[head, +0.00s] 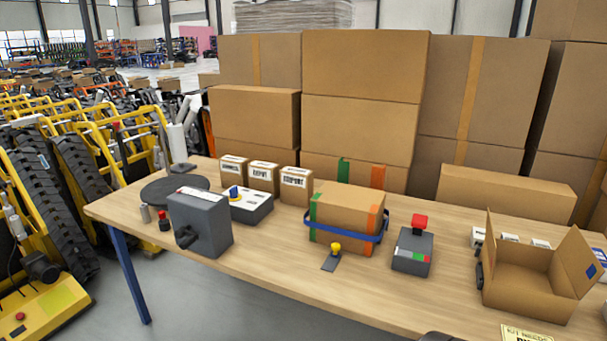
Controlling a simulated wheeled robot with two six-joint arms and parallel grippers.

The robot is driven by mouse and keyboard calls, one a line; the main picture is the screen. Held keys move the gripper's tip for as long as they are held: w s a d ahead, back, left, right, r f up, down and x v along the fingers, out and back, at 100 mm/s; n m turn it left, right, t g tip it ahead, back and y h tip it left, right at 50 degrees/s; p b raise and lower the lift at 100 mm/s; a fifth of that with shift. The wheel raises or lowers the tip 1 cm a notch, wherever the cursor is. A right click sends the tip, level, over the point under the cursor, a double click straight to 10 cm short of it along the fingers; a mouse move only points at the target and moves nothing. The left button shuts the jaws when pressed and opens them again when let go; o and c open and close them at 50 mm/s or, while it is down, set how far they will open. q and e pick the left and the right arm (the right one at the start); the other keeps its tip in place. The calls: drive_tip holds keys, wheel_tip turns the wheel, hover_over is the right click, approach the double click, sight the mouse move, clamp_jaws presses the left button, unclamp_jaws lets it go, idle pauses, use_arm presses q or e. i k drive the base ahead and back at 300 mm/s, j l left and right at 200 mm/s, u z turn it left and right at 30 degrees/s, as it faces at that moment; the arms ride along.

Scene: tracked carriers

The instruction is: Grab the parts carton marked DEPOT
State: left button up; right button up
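Three small brown cartons with white printed labels stand in a row at the back of the table, left of centre. The middle carton (263,184) has a label that appears to read DEPOT. The left carton (233,172) and the right carton (295,190) carry other words, too small to read surely. The lower fronts of the left and middle cartons are partly hidden by a grey box with a blue and yellow knob. Neither of my grippers shows in the head view.
A grey machine (200,222) and the knobbed box (250,205) stand in front of the cartons. A blue-strapped box (345,212), a red-button box (412,252) and an open carton (522,282) stand to the right. The table's front left (270,275) is clear.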

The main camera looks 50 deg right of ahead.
sight(263, 176)
drive_tip(key=z, duration=1.4)
